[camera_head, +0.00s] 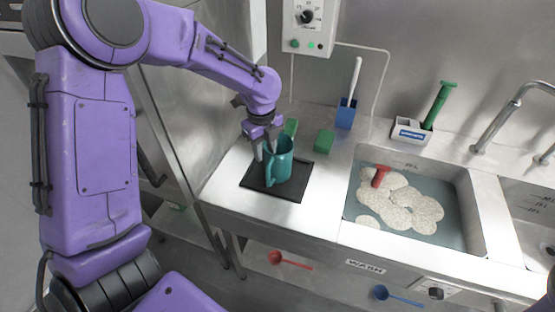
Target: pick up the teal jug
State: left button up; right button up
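The teal jug (281,161) stands upright on a black mat (285,190) on the steel counter, its handle toward the front left. My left gripper (262,150) is at the jug's upper left side, pointing down. Its fingers are apart, with one close to the jug's rim. I cannot tell whether a finger is inside the jug or touching it. My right gripper does not show; only a dark piece is at the lower right edge.
A green block (324,141) and a blue holder (346,113) with a white-handled brush stand behind. At right, a sink basin (420,207) holds foam and a red-handled item (380,176). A white caddy (411,131) and a tap (497,120) are behind it.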

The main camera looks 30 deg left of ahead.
aim_at(268, 160)
pick_arm(q)
jog(key=f, duration=0.1)
jog(key=f+p, duration=0.1)
jog(key=f, duration=0.2)
jog(key=shift+w+d+f, duration=0.15)
jog(key=shift+d+f, duration=0.1)
jog(key=shift+d, duration=0.1)
jog(key=shift+f, duration=0.5)
grip_shut()
jog(key=shift+r, duration=0.1)
